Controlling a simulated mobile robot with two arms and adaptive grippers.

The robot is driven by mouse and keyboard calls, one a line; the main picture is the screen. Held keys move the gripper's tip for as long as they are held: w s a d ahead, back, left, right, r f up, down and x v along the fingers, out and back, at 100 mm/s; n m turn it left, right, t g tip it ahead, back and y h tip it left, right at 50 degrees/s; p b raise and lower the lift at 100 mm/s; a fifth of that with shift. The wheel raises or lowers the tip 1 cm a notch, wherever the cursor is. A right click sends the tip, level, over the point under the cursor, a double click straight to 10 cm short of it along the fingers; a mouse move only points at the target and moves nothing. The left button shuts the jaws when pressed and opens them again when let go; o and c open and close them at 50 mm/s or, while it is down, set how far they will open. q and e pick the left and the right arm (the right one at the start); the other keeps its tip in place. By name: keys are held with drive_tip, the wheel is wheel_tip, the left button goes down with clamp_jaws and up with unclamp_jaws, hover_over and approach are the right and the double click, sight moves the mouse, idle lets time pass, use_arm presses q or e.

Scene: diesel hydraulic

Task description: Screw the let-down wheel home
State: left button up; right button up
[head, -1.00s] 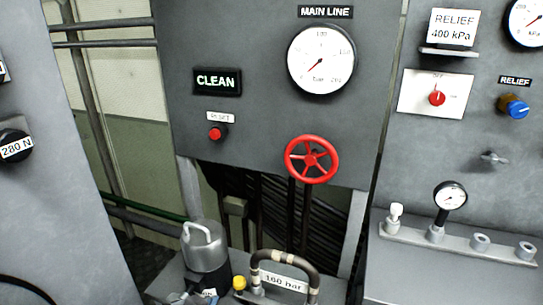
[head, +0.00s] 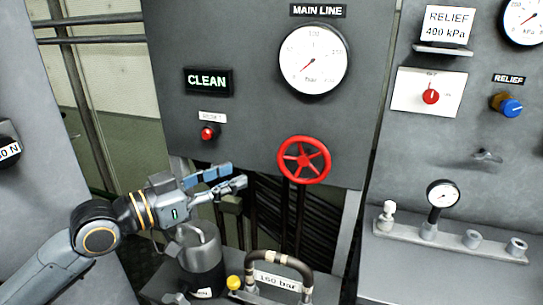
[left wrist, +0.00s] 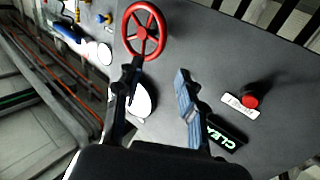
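The red let-down wheel (head: 304,160) sits at the lower edge of the grey panel, below the main line gauge. Its spokes and rim show fully in the head view. My left gripper (head: 240,180) is to the left of the wheel and apart from it, fingers pointing right. In the left wrist view its two fingers (left wrist: 156,78) are spread with nothing between them. The wheel (left wrist: 144,31) shows there beyond the fingertips, toward the upper left. My right gripper is in neither view.
The main line gauge (head: 313,58), lit CLEAN sign (head: 208,81) and red button (head: 208,133) are on the same panel. Below stand a grey canister (head: 203,250) and a hooped handle labelled 160 bar (head: 281,260). The relief panel (head: 445,150) is at the right.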

sight(279, 158)
use_arm(q)
drive_tip(key=p+x, duration=0.2)
drive_tip(key=x, duration=0.7)
drive_tip(key=shift+w+d+r+p, duration=0.15)
drive_tip(key=shift+w+d+p, duration=0.15)
drive_tip(key=shift+p, duration=0.05)
drive_tip(key=shift+w+d, duration=0.35)
drive_tip(key=shift+d, duration=0.15)
clamp_jaws()
